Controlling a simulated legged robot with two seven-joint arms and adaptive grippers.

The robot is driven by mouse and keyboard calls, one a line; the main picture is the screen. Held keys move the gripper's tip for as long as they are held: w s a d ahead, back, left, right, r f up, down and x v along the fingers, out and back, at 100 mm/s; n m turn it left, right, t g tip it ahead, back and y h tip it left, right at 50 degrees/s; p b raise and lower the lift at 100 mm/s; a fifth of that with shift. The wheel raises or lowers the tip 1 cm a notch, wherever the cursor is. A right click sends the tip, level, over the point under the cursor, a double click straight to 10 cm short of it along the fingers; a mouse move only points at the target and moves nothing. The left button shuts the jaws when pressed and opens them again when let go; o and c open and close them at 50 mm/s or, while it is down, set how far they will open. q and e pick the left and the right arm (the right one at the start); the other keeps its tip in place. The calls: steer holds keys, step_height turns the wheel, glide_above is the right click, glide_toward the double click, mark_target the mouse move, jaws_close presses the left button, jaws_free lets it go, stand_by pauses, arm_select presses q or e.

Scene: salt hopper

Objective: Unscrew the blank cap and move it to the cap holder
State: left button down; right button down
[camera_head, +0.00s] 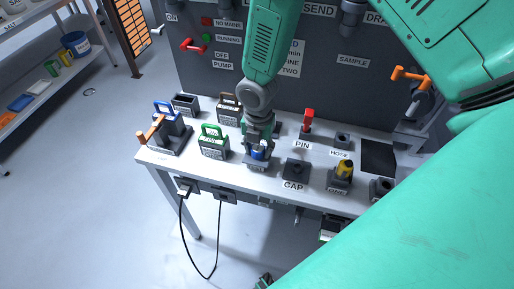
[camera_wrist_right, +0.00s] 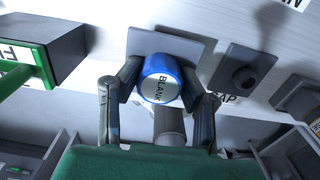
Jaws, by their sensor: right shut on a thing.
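The blank cap (camera_wrist_right: 160,80) is blue with a white top reading BLANK; it also shows as a small blue patch in the head view (camera_head: 258,154). My right gripper (camera_head: 259,148) comes down on it from above, and in the wrist view its two fingers (camera_wrist_right: 160,92) close around the cap's sides. The cap is over a grey block (camera_head: 256,166) on the table; I cannot tell whether it is still threaded there. The cap holder (camera_head: 295,168), a dark square block labelled CAP, stands just right of it, and shows in the wrist view (camera_wrist_right: 244,74). My left gripper is not in view.
A green-handled block (camera_head: 214,143) stands close left of my right gripper. A red-handled pin (camera_head: 308,121), a HOSE block (camera_head: 342,141) and a yellow-topped fitting (camera_head: 344,170) stand to the right. The grey panel (camera_head: 215,60) rises behind the table (camera_head: 228,182).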

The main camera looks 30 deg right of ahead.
steer(key=shift+r+n+p, duration=0.1)
steer(key=shift+n+p, duration=0.55)
steer(key=shift+n, duration=0.35)
steer(key=shift+n+p, duration=0.35)
steer(key=shift+n, duration=0.65)
steer(key=shift+n+p, duration=0.45)
steer(key=shift+n, duration=0.15)
steer(key=shift+n+p, duration=0.6)
steer(key=shift+n, duration=0.8)
